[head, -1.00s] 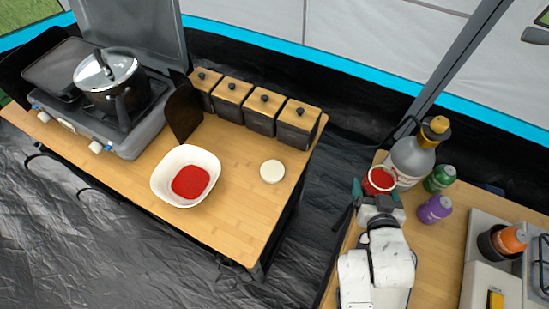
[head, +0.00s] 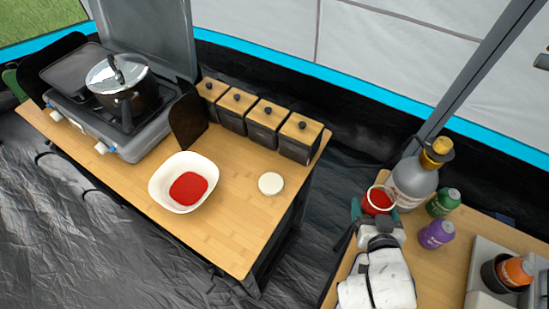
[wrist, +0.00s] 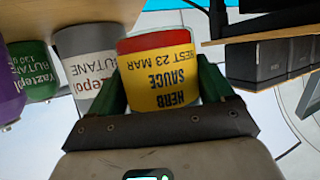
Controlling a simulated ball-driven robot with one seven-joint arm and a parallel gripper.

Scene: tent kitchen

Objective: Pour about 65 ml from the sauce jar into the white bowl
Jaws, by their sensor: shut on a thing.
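My gripper (head: 376,220) is shut on the sauce jar (head: 379,199), an open jar with red sauce inside, at the left edge of the right-hand table. In the wrist view the jar (wrist: 160,80) shows a yellow herb sauce label, upside down in the picture, with a green finger on each side. The white bowl (head: 158,180) stands on the left-hand table and has red sauce (head: 188,188) in its bottom. The bowl is well to the left of my gripper, across the gap between the tables.
A white round lid (head: 271,184) lies right of the bowl, before several wood-lidded canisters (head: 265,123). A stove with a pot (head: 120,85) is at the far left. A grey butane bottle (head: 412,180), a green can (head: 443,202) and a purple can (head: 436,235) stand beside the jar.

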